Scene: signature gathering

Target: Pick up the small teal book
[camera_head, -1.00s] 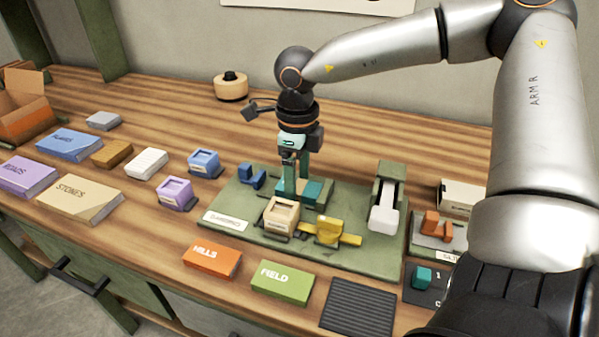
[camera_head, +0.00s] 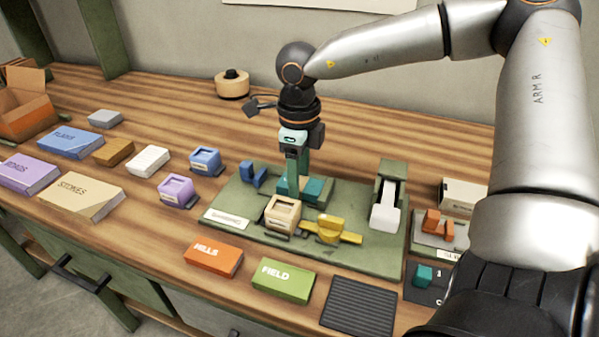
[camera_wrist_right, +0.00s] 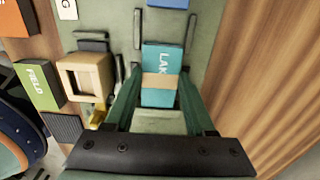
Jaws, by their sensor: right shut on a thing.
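The small teal book (camera_wrist_right: 161,62) has white letters that begin "LAK" and a tan band across it. It lies between the two green fingers of my right gripper (camera_wrist_right: 158,100) in the right wrist view. In the head view the book (camera_head: 315,188) shows as a teal block on the green board, partly hidden by the fingers. My right gripper (camera_head: 298,187) points down at the board and is shut on the book. The book still appears low at the board. My left gripper is in neither view.
The green board (camera_head: 237,200) also carries a cream cube-shaped block (camera_head: 283,213), a yellow piece (camera_head: 331,229) and a white-and-green device (camera_head: 385,205). Orange (camera_head: 213,257) and green (camera_head: 283,280) books lie in front. Several other books and blocks lie at left. The rear table is mostly clear.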

